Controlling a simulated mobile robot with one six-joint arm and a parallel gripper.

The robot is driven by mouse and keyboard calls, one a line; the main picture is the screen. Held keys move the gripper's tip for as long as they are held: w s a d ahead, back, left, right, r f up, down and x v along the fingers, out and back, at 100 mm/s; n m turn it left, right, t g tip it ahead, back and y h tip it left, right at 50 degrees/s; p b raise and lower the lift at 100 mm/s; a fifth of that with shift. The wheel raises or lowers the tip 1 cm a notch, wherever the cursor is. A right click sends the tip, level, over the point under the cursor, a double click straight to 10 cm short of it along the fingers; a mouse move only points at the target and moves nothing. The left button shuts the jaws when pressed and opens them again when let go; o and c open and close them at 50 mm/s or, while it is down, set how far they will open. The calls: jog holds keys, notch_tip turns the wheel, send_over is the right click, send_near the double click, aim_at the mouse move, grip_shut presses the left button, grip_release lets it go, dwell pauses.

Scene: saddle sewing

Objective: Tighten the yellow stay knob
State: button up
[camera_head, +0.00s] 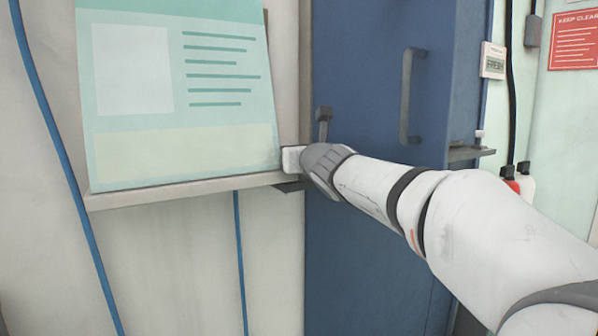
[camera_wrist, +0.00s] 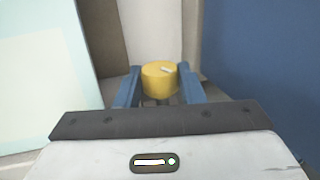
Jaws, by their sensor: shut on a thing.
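The yellow stay knob (camera_wrist: 159,78) shows in the wrist view, between the two blue fingers of my gripper (camera_wrist: 160,88). The fingers are shut on its sides. A short pale mark lies across the knob's top. In the head view my gripper (camera_head: 292,160) is at the right end of the board's ledge, beside the blue door. The knob and fingers are hidden there behind my wrist and arm.
A pale green board (camera_head: 180,60) stands on a ledge (camera_head: 190,188) at left. The blue door (camera_head: 385,210) with a grey handle (camera_head: 406,97) is close on the right. A small latch (camera_head: 323,120) rises just beyond my wrist. Blue cables (camera_head: 60,150) run down the wall.

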jog(key=shift+f+m+t+h+b, duration=0.1)
jog(key=shift+m+t+h+b, duration=0.45)
jog(key=shift+b, duration=2.2)
jog(key=shift+g+h, duration=0.25)
jog(key=shift+h, duration=0.1)
jog(key=o, duration=1)
jog(key=shift+s, duration=0.1)
jog(key=shift+r+p, duration=0.2)
jog(key=shift+p, duration=0.2)
jog(key=p, duration=0.3)
jog(key=shift+w+r+n, duration=0.2)
jog(key=shift+r+n, duration=0.05)
jog(key=shift+r, duration=0.05)
jog(key=shift+y+p, duration=0.6)
jog(key=shift+p, duration=0.15)
jog(key=n+g+y+p, duration=0.1)
jog(key=n+y+p, duration=0.1)
jog(key=p, duration=0.7)
jog(key=shift+d+f, duration=0.1)
jog(key=shift+d, duration=0.05)
jog(key=n+g+y+p, duration=0.1)
jog(key=y+p, duration=0.1)
jog(key=p, duration=0.3)
jog(key=shift+d, duration=0.1)
